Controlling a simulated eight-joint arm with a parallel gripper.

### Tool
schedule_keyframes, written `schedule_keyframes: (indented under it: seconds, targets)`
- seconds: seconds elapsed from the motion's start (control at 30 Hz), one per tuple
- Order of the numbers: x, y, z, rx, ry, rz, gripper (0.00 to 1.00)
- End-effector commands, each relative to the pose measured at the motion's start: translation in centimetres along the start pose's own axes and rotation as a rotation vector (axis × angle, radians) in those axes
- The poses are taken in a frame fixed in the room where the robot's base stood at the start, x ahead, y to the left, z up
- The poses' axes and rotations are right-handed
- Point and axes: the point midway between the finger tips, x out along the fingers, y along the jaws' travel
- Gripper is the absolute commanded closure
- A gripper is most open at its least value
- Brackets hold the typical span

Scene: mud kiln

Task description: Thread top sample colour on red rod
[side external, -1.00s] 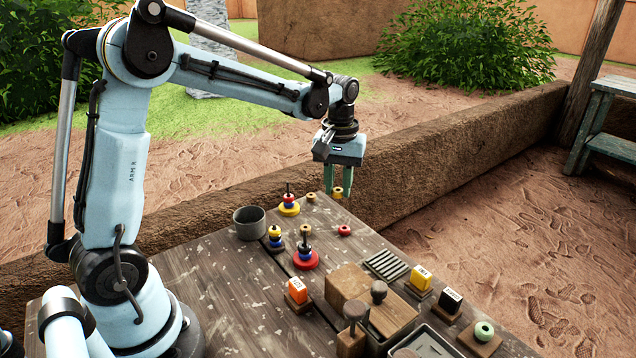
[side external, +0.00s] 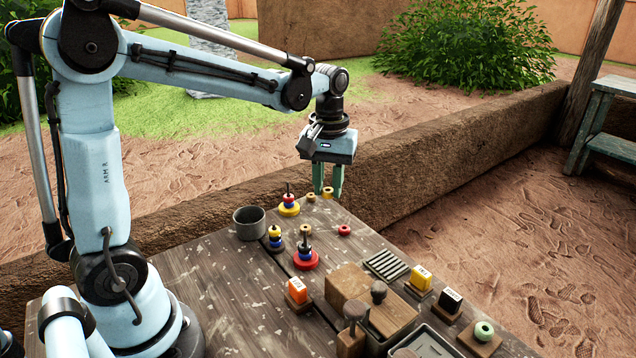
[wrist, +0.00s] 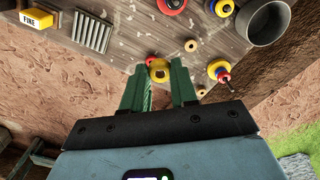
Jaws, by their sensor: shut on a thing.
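My gripper (side external: 328,190) is shut on a small yellow ring (side external: 328,193), pointing down over the table's far end. The ring also shows between the fingertips in the wrist view (wrist: 158,70). To its left, a rod stack (side external: 289,206) has a yellow base with blue and red above; its reddish rod tip shows in the wrist view (wrist: 228,80). I cannot tell the ring's exact height above the table.
Loose rings lie nearby: a red one (side external: 344,230) and two tan ones, (side external: 311,197) and (side external: 305,229). A grey pot (side external: 249,222) stands left. Labelled blocks, a slotted tray (side external: 386,265) and a wooden box (side external: 350,290) fill the near right. A mud wall (side external: 430,175) runs behind.

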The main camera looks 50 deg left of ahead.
Motion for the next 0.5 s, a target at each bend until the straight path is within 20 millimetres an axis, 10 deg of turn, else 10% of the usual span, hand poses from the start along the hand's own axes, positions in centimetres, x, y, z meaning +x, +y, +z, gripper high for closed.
schedule_keyframes:
  seconds: [0.5]
  targets:
    - [-1.3, -3.1, 5.8, 0.000, 0.000, 0.000, 0.92]
